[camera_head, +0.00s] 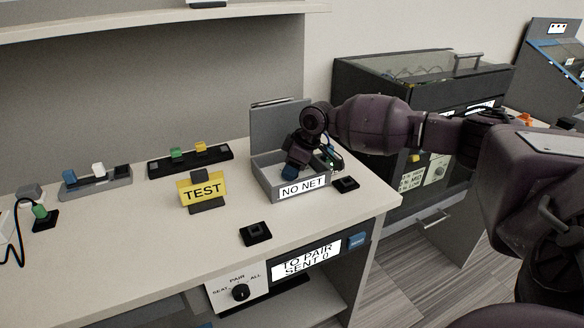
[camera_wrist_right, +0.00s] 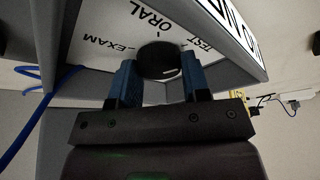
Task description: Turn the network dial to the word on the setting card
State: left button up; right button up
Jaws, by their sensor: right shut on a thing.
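The yellow setting card (camera_head: 202,190) reads TEST and stands in a dark holder on the desk. To its right, the grey network box (camera_head: 262,184) has its lid raised at the back and a NO NET label (camera_head: 303,187) on its front. My right gripper (camera_head: 290,172) reaches down into this box. In the right wrist view, my right gripper (camera_wrist_right: 161,84) is shut on the black network dial (camera_wrist_right: 158,60), one blue finger on each side. The words EXAM, ORAL and TEST show around the dial. My left gripper is not in view.
Another dial panel (camera_head: 238,292), marked SEAT, PAIR and ALL, is below the desk edge beside a display (camera_head: 306,258) reading TO PAIR SENT 0. Small black blocks (camera_head: 256,233) lie on the desk. A dark case (camera_head: 390,100) stands behind my right arm. The desk's front middle is mostly clear.

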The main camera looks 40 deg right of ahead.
jog(key=shift+r, duration=0.2)
jog(key=m+p, duration=0.2)
jog(key=shift+r+h+p, duration=0.25)
jog(key=shift+h+p, duration=0.05)
jog(key=shift+t, duration=0.3)
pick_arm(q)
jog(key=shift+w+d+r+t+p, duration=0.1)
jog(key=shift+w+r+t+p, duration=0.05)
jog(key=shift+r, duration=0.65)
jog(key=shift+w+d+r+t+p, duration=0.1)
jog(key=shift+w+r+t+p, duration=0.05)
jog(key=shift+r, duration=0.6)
pick_arm(e)
jog(key=shift+f+m, duration=0.4)
jog(key=shift+f, duration=0.05)
jog(key=o, duration=0.9)
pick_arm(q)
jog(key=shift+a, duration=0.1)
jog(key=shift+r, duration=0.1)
pick_arm(e)
jog(key=shift+r, duration=0.1)
